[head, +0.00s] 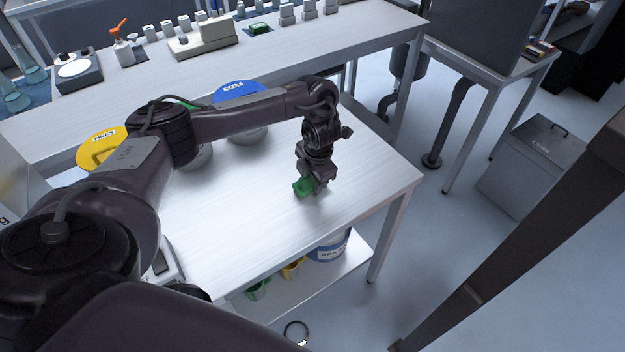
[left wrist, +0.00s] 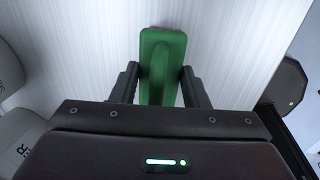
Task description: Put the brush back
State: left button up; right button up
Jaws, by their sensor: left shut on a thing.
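A green block-like piece, which I take to be the brush (head: 302,187), is between the fingers of my left gripper (head: 311,184). In the left wrist view the brush (left wrist: 163,48) runs lengthwise between the two fingers of the left gripper (left wrist: 160,82), which is shut on it. Its bristles are hidden from both views. The gripper points down over the right part of the near white table (head: 235,215); I cannot tell whether the brush touches the tabletop. My right gripper is in neither view.
Yellow-lidded (head: 100,148) and blue-lidded (head: 239,92) containers stand along the table's back. A long bench (head: 330,45) behind holds a scale (head: 78,72) and a green item (head: 260,28). A blue-banded bucket (head: 331,248) stands on the lower shelf. The table's right end is clear.

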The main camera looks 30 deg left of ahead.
pick_arm(q)
jog(key=o, duration=1.1)
jog(key=shift+o, duration=0.2)
notch_tip(320, 180, up, 12)
jog(key=d+p, duration=0.2)
jog(key=p, duration=0.3)
jog(key=shift+s+p, duration=0.35)
jog(key=shift+s, duration=0.1)
jog(key=shift+f, duration=0.1)
